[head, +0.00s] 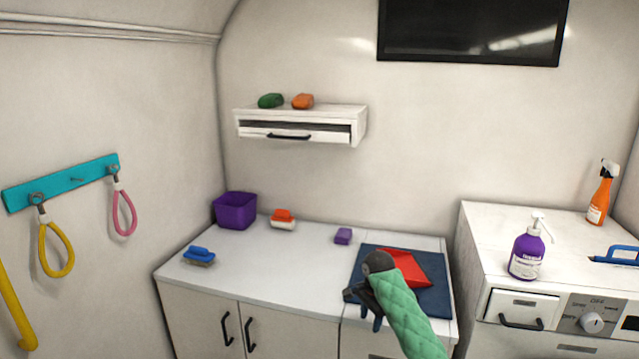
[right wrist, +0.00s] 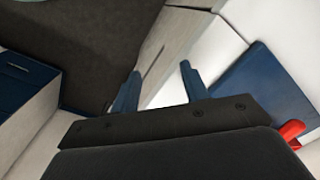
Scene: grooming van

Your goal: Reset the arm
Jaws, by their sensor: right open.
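My right gripper (head: 364,303) is in the head view at the front edge of the white counter (head: 275,258), in front of a dark blue mat (head: 435,295). Its arm has a green quilted sleeve. In the right wrist view its two blue fingers (right wrist: 157,92) stand apart with nothing between them. The gripper partly covers the mat and a red flat item (head: 412,265) on it. My left gripper is not in view.
On the counter are a purple bin (head: 235,210), an orange brush (head: 283,219), a blue brush (head: 198,256) and a purple block (head: 343,236). A purple pump bottle (head: 527,248) stands on the right cabinet. The counter's middle is clear.

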